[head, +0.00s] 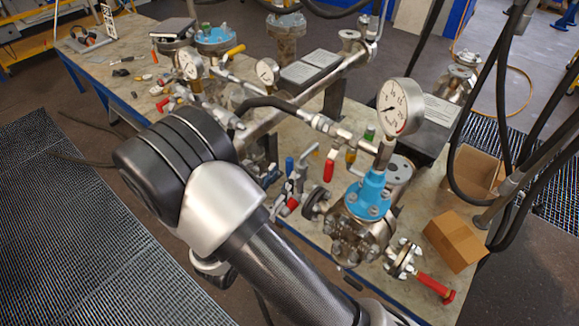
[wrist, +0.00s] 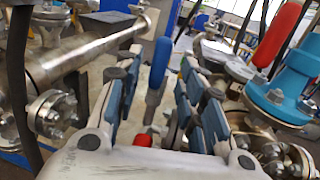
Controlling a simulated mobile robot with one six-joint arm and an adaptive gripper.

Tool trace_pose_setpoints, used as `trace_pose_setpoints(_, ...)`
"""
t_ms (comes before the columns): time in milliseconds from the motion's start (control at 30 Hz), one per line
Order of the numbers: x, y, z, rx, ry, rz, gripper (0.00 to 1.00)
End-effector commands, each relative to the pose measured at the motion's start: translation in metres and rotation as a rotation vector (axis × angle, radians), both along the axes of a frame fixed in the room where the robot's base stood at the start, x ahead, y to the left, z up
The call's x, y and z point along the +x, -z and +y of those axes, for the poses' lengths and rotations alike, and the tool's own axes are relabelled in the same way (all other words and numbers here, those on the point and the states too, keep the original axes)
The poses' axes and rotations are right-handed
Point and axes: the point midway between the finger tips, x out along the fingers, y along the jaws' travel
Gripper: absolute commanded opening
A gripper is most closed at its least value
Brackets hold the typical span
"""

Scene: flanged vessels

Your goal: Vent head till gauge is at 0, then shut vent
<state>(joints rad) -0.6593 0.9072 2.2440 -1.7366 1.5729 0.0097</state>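The near vessel (head: 355,235) has a blue head (head: 370,192) with a white-faced gauge (head: 402,106) on top. The gauge's face shows, but its reading is too small to tell. A red handle (head: 328,170) hangs left of the head, and a blue handle (head: 290,165) stands further left. In the wrist view my gripper (wrist: 162,90) is open. An upright blue handle (wrist: 158,62) shows between its fingers, apart from both as far as I can see. The blue head (wrist: 292,85) and a red handle (wrist: 280,34) are at the right. I cannot tell which handle is the vent.
A long steel pipe (wrist: 85,55) runs along the left of the wrist view. Other gauges (head: 190,65) and valves crowd the bench. Cables hang at the right.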

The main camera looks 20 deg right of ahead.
Motion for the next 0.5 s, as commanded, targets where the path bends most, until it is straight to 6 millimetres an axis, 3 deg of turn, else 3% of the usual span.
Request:
trace_pose_setpoints(200, 0.028, 0.0, -0.027, 0.001, 0.005, 0.0, 0.36)
trace_pose_setpoints(500, 0.041, 0.0, -0.038, 0.0, 0.001, 0.0, 0.36)
